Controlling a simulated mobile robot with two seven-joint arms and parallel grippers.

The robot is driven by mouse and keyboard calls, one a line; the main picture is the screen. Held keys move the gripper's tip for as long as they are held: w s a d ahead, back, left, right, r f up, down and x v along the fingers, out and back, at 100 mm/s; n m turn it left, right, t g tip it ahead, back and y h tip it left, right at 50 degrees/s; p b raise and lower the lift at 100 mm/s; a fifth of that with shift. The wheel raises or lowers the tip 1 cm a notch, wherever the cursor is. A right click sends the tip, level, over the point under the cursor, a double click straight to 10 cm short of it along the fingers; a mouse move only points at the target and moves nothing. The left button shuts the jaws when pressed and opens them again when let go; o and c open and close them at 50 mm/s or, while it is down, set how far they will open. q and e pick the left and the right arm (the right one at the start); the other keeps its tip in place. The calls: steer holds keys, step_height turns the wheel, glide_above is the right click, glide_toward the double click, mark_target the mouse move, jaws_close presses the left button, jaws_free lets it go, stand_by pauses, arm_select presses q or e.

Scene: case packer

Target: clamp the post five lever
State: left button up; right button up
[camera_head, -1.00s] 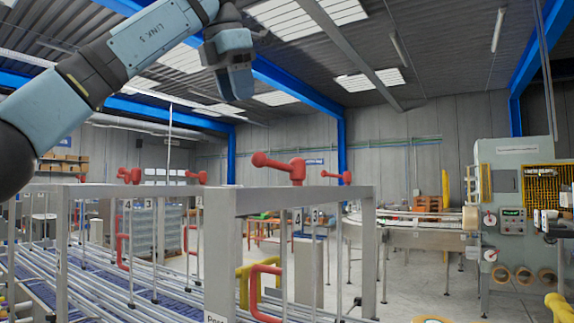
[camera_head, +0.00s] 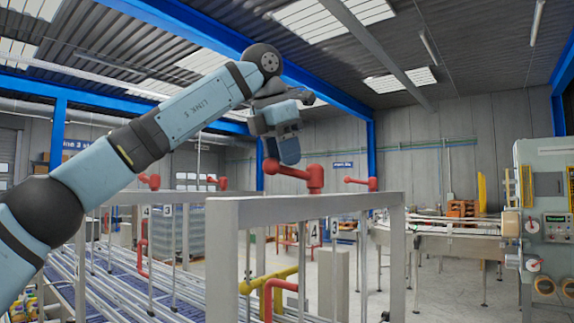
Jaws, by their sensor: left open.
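A red lever with a round knob (camera_head: 314,178) stands on top of the nearest grey frame, its handle pointing left. My left arm comes in from the left, and its blue-grey gripper (camera_head: 289,152) hangs just above the lever's handle, overlapping it in the picture. The gripper is open; its fingers are small and partly hidden, and I cannot tell whether they touch the handle. Other red levers stand at the left (camera_head: 149,181), in the middle (camera_head: 218,183) and at the right (camera_head: 360,183). No post number for the near lever is readable. My right gripper is out of view.
The grey frame's top beam (camera_head: 300,208) and uprights surround conveyor rails (camera_head: 120,285). Number tags hang from rods. Yellow (camera_head: 268,280) and red bent pipes stand inside the near frame. A control machine (camera_head: 543,220) stands at the right.

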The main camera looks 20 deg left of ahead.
arm_select(q)
steer(key=shift+w+d+f, duration=0.1)
steer(key=shift+w+f, duration=0.2)
steer(key=shift+f, duration=0.95)
steer(key=shift+w, duration=0.1)
steer(key=shift+w+f, duration=0.1)
steer(key=shift+d, duration=0.1)
steer(key=c, duration=0.7)
steer(key=shift+w+d, duration=0.1)
jaws_close()
